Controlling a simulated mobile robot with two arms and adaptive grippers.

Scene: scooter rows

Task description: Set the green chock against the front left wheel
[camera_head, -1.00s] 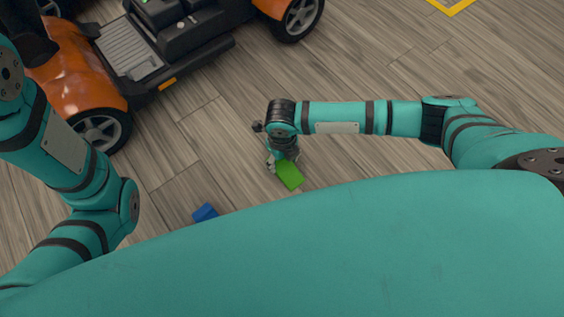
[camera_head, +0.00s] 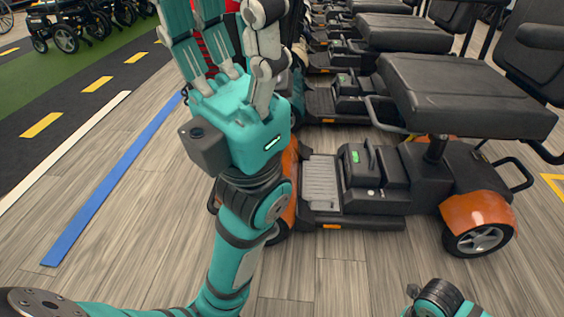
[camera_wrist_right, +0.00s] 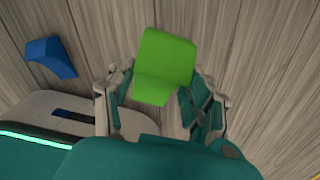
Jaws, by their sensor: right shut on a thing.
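The green chock (camera_wrist_right: 164,62) is between the fingers of my right gripper (camera_wrist_right: 163,88) in the right wrist view, and the gripper is shut on it. In the head view only the top of my right wrist shows at the bottom edge; the gripper and chock are out of frame there. The nearest scooter (camera_head: 370,190) has orange fenders and points left. Its front left wheel (camera_head: 277,236) is mostly hidden behind my left arm. My left gripper (camera_head: 228,45) is raised in front of the scooter's front end, fingers spread upward, open and empty.
A blue chock (camera_wrist_right: 52,56) lies on the wood floor left of the green one. The scooter's rear wheel (camera_head: 478,240) is at right. More scooters stand in a row behind. A blue floor stripe (camera_head: 110,185) runs at left. Floor before the scooter is clear.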

